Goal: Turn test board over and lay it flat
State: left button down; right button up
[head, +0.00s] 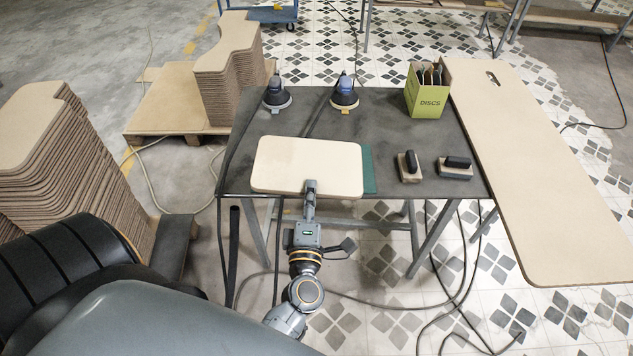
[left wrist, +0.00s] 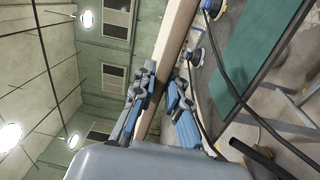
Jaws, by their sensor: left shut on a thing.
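The test board (head: 307,165) is a pale tan rounded rectangle, seen from above over the front left of the dark table. My left gripper (head: 310,187) is shut on the middle of its near edge. In the left wrist view the board (left wrist: 178,38) shows edge-on, with my left gripper's fingers (left wrist: 159,105) on both its faces. That view shows a gap between the board and the table side, so it is held above the top. The board hides most of a green mat (head: 369,172), which also shows in the left wrist view (left wrist: 258,40). My right gripper is not in view.
Two sanders (head: 277,95) (head: 344,94) stand at the back of the table (head: 400,148). A green discs box (head: 427,92) stands back right. Two sanding blocks (head: 409,167) (head: 455,168) lie at right. A large board (head: 540,165) lies beyond. Board stacks (head: 60,160) (head: 230,75) stand left.

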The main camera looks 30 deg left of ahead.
pick_arm(q)
jog(key=s+d, duration=0.1)
jog(key=d+n+g, duration=0.1)
jog(key=shift+s+d+f, duration=0.2)
jog(key=shift+s+d, duration=0.15)
jog(key=shift+s+d+r, duration=0.25)
jog(key=shift+s+r, duration=0.2)
jog(key=shift+r, duration=0.05)
jog(key=shift+s+d+r, duration=0.25)
jog(key=shift+s+r, duration=0.15)
jog(key=shift+r, duration=0.05)
jog(key=s+d+r, duration=0.4)
jog(key=s, duration=0.3)
jog(key=shift+s+d+r, duration=0.25)
jog(key=shift+s, duration=0.05)
